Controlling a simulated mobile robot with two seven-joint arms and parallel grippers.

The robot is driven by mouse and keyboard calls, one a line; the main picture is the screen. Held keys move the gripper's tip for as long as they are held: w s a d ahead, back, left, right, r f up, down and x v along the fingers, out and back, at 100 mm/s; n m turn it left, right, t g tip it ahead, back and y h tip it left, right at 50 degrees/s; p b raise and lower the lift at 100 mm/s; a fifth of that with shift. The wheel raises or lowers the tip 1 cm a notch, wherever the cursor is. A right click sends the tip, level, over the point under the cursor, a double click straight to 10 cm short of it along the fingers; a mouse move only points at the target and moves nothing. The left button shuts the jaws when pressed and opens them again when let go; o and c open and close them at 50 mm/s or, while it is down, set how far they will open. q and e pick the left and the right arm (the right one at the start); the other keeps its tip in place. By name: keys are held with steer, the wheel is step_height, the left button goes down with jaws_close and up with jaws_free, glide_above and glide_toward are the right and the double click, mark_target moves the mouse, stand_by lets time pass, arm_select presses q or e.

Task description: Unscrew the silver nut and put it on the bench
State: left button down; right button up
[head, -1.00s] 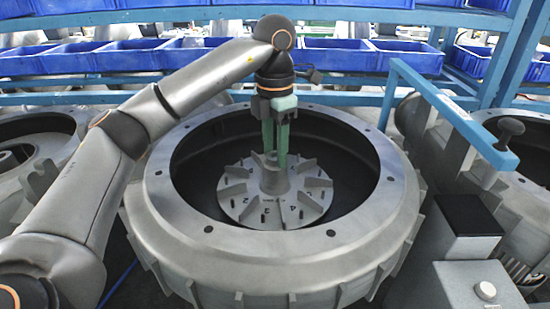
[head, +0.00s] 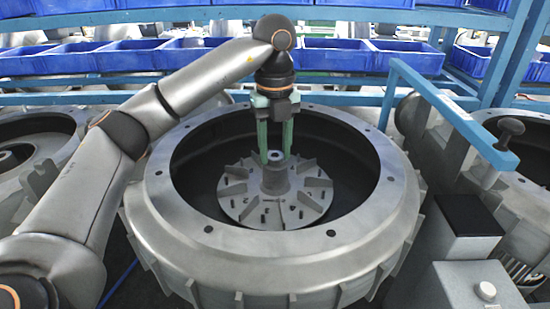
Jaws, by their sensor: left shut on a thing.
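The silver nut (head: 275,156) is at the top of the central hub of the grey finned impeller (head: 240,207), inside the large round metal housing (head: 160,215). It is small and partly covered by the fingers. My left gripper (head: 275,155) points straight down over the hub, with one green finger on each side of the nut. It is shut on the nut. I cannot tell whether the nut still sits on its thread. My right gripper is out of view.
The housing's wide rim surrounds the impeller. Blue bins (head: 335,58) line the rack behind. Other housings flank this one.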

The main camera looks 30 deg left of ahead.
arm_select(q)
steer(key=n, duration=0.3)
steer(key=c, duration=0.7)
jaws_free()
